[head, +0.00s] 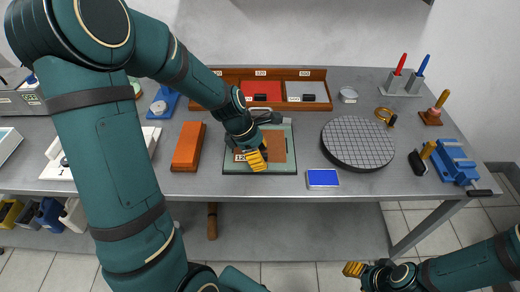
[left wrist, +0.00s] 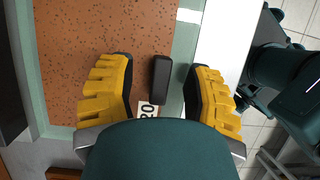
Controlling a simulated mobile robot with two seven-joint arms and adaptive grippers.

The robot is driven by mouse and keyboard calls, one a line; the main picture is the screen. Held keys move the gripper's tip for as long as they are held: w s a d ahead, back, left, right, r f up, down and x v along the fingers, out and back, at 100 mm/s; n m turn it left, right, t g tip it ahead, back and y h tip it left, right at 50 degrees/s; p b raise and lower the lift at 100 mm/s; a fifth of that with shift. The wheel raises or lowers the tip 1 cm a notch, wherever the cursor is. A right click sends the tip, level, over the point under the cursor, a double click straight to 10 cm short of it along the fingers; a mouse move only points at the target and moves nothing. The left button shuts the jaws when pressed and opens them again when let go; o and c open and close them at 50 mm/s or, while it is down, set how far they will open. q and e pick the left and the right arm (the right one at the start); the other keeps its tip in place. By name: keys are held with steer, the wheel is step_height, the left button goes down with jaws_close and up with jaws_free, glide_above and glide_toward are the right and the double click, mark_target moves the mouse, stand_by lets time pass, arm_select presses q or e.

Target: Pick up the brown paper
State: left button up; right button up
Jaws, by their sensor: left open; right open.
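The brown paper (head: 277,145) is a speckled brown sheet lying flat on a green-edged board (head: 285,183) near the table's front edge. It fills much of the left wrist view (left wrist: 90,40), with a black block (left wrist: 161,78) and a partly hidden white label (left wrist: 147,110) on it. My left gripper (head: 256,158) is over the board and paper, open, its yellow fingers on either side of the black block. The arm and gripper hide part of the paper in the head view. My right gripper (head: 355,268) is open and empty, in front of the table, away from the paper.
Behind the board stands a brown tray (head: 231,74) with red and grey sheets. An orange block (head: 188,146) is left of the board. A blue-topped box (head: 323,178) and a round gridded plate (head: 358,143) are right of it. A blue vise (head: 455,162) stands farther right.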

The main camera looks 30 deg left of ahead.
arm_select(q)
steer(key=shift+r, duration=0.1)
steer(key=shift+c, duration=0.4)
jaws_close()
